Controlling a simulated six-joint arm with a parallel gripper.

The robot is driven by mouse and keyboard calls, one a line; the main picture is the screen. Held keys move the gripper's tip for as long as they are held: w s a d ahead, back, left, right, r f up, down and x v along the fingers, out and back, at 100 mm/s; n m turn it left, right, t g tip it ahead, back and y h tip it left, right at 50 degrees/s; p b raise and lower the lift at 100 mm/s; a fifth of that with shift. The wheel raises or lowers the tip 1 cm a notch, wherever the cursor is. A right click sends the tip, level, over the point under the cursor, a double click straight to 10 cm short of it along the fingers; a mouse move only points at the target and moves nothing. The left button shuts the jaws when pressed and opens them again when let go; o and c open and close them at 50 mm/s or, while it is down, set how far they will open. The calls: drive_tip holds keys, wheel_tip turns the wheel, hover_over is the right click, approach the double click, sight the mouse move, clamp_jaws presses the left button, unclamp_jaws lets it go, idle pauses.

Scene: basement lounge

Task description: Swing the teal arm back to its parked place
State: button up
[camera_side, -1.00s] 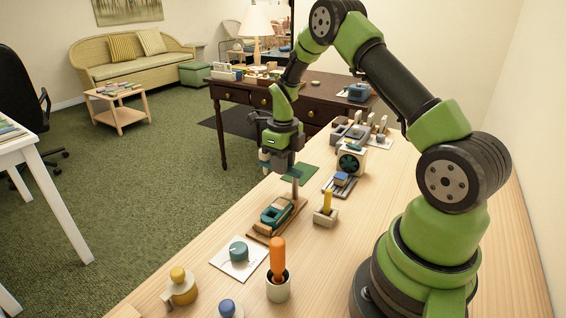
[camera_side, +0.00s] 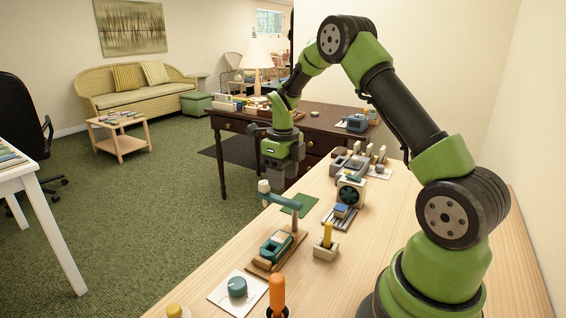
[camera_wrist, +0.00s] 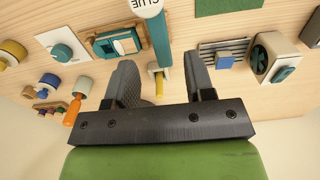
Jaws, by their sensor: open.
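A teal block-like piece (camera_side: 275,246) sits on the same board. The bar points away from the board, toward the table's left edge. In the wrist view the teal bar (camera_wrist: 161,50) runs between the lines of my fingers, and its white end reads GLUE. My gripper (camera_side: 282,174) is open and empty, above the bar and apart from it. It also shows in the wrist view (camera_wrist: 162,80).
A yellow-handled block (camera_side: 326,240), a grey slotted piece (camera_side: 342,215) and a fan-like box (camera_side: 351,191) stand right of the post. A teal dial (camera_side: 237,287) and an orange handle (camera_side: 277,292) are in front. A green mat (camera_side: 300,205) lies behind.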

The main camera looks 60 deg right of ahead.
sight(283, 199)
drive_tip(key=shift+r, duration=2.3)
